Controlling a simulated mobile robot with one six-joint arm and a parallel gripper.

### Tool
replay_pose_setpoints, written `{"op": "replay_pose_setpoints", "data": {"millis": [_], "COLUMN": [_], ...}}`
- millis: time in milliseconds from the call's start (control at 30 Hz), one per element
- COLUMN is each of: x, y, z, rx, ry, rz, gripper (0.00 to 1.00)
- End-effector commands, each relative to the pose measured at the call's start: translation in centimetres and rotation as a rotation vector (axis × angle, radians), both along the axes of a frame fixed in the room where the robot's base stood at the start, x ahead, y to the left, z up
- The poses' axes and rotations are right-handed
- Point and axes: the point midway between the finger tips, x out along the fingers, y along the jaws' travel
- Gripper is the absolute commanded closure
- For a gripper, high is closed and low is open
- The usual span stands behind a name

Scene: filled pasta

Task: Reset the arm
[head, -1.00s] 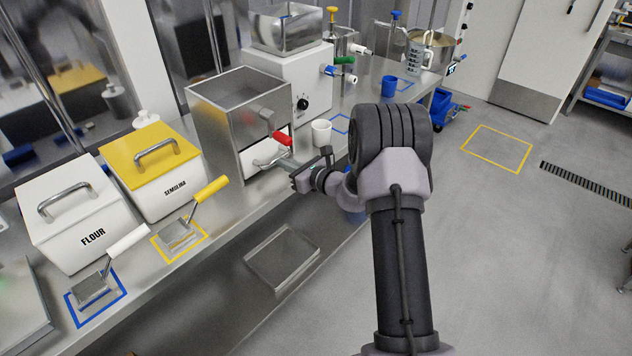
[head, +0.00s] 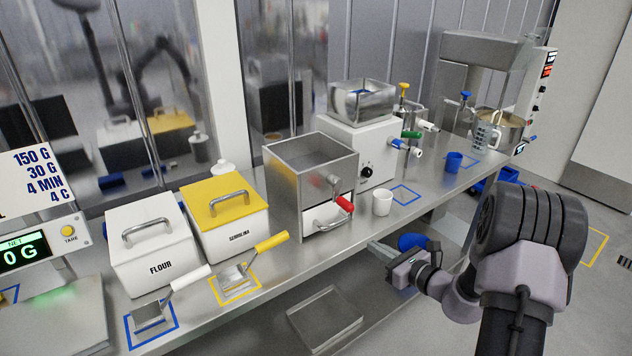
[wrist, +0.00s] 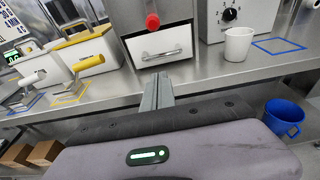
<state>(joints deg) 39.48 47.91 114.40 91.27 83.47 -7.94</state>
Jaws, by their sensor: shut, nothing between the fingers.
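My arm (head: 535,235) reaches in from the lower right in the head view. My gripper (head: 374,246) is shut and empty. It is in the air just off the front edge of the bench, below the white cup (head: 382,202) and to the right of the steel box machine (head: 310,185). In the wrist view my gripper's closed fingers (wrist: 157,92) point at the machine's white drawer (wrist: 160,45) and its red-tipped handle (wrist: 152,21), apart from both.
The steel bench (head: 405,208) holds a flour bin (head: 150,245), a semolina bin (head: 228,218), two scoops, and a scale (head: 55,315). A blue bucket (wrist: 284,117) is below the bench edge. A steel tray (head: 325,318) lies on the lower shelf.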

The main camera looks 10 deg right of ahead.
Motion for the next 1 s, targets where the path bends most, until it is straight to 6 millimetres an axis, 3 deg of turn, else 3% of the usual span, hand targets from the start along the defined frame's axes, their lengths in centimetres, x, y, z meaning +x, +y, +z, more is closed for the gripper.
{"op": "replay_pose_setpoints", "data": {"millis": [67,167,200,267,300,400,500,600,767,1000], "x": [0.0,-1.7,-3.3,-6.8,-9.8,-18.5,-25.4,-29.1,-31.1,-31.3], "y": [2.2,9.0,12.5,17.5,20.4,25.1,25.4,23.8,21.8,21.5], "z": [1.7,6.3,8.3,10.8,12.1,14.0,14.5,14.8,15.4,15.5], "rx": [-0.043,-0.189,-0.280,-0.443,-0.568,-0.960,-1.366,-1.704,-1.988,-2.019], "ry": [-0.009,-0.028,-0.039,-0.060,-0.077,-0.138,-0.213,-0.280,-0.333,-0.335], "rz": [0.071,0.299,0.422,0.614,0.746,1.059,1.268,1.365,1.397,1.399], "gripper": [1.00,1.00,1.00,1.00,1.00,1.00,1.00,1.00,1.00,1.00]}}
